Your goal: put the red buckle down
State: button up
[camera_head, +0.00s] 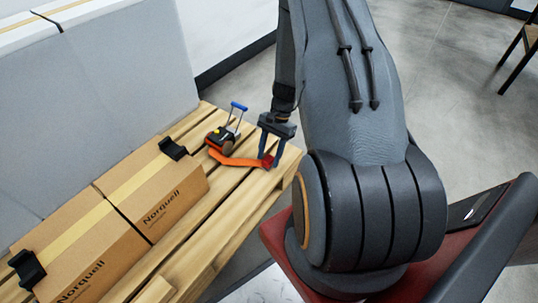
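The red buckle (267,161) is at the right end of an orange strap (236,160), over the right part of the wooden pallet (222,229). My gripper (269,160) points down with one dark blue finger on each side of the buckle, and the buckle fills the space between the fingertips. The strap runs left from the buckle to a black and orange ratchet device (222,138) with a blue-ended handle (239,106). I cannot tell whether the buckle touches the pallet slats or is slightly above them.
Two cardboard boxes (152,187) with black corner pieces (173,149) stand on the pallet's left part. A large grey block (100,90) rises behind them. Bare slats lie in front of the strap. Grey floor (440,80) is open beyond my arm; a chair (527,45) stands far right.

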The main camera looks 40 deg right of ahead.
jog(key=p+v, duration=0.5)
jog(key=v, duration=0.7)
jog(key=s+a+r+n+h, duration=0.1)
jog(key=a+r+n, duration=0.4)
jog(key=a+r, duration=0.65)
jog(key=a+r+n+h, duration=0.1)
jog(key=a+r+n, duration=0.3)
jog(key=a+r, duration=0.8)
jog(key=s+a+r+n, duration=0.4)
jog(key=s+a+n, duration=0.1)
jog(key=s+a, duration=0.4)
jog(key=s+a+r+n+t, duration=0.1)
jog(key=s+a+r+n, duration=0.3)
jog(key=s+a, duration=0.6)
jog(key=s+n, duration=0.2)
jog(key=s, duration=0.2)
jog(key=shift+s+a+t+h, duration=0.2)
jog(key=shift+t+h, duration=0.1)
